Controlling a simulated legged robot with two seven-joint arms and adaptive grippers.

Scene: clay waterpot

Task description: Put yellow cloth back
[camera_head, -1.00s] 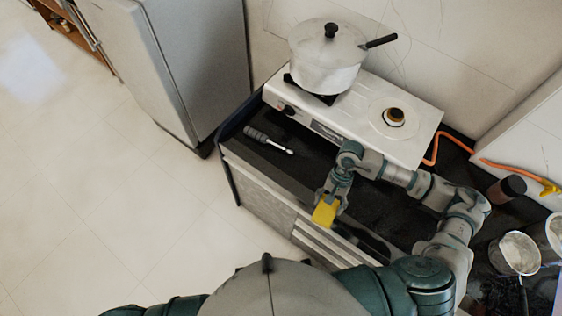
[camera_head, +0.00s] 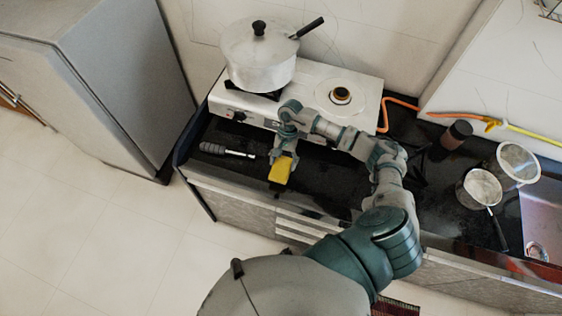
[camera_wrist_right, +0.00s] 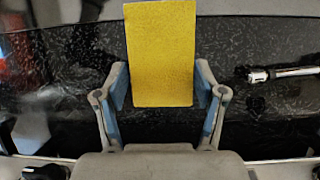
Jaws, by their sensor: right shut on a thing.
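The yellow cloth (camera_head: 281,169) looks like a small flat rectangular piece. It is in my right gripper (camera_head: 283,156), over the dark countertop (camera_head: 335,181) in front of the stove. In the right wrist view, the cloth (camera_wrist_right: 160,55) stands between the two blue-padded fingers (camera_wrist_right: 162,92) and extends away from the palm. I cannot tell whether its lower end touches the counter. My left gripper is not in view.
A white gas stove (camera_head: 312,96) with a lidded pot (camera_head: 260,62) stands behind the gripper. A grey-handled tool (camera_head: 226,150) lies on the counter to the left. A dark jar (camera_head: 457,134), pans (camera_head: 480,188) and a sink (camera_head: 541,215) are at the right.

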